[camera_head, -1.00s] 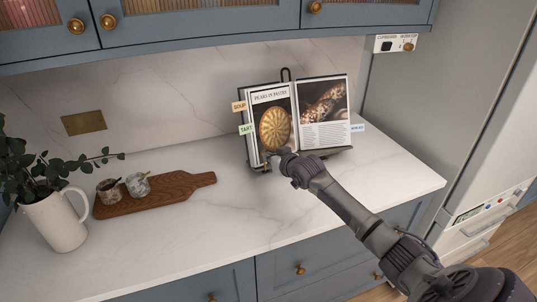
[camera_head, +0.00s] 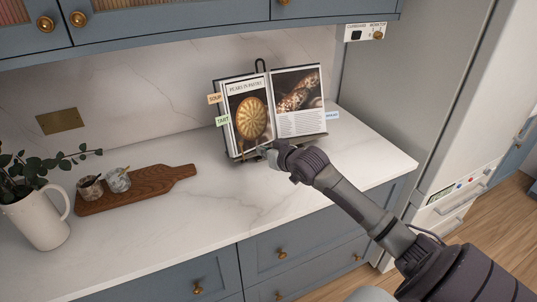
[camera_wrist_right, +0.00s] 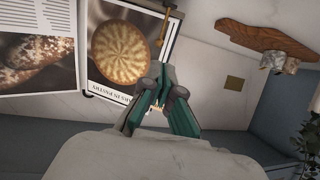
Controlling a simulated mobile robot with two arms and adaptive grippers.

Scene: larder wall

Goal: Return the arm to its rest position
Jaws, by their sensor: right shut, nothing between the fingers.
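My right arm reaches in from the lower right of the head view. Its gripper (camera_head: 272,154) is in front of the lower edge of an open cookbook (camera_head: 297,122) on a dark stand. In the right wrist view the gripper (camera_wrist_right: 164,88) is shut and empty, its fingertips in front of the page with the round golden pie. From these views I cannot tell whether the fingertips touch the page or stand. My left gripper is not in view.
A wooden board (camera_head: 150,185) with two small marbled pots lies left on the white counter (camera_head: 190,225). A white pitcher (camera_head: 38,218) with leafy stems stands at far left. Blue cupboards hang above. A tall grey appliance (camera_head: 415,90) stands right. The front counter middle is clear.

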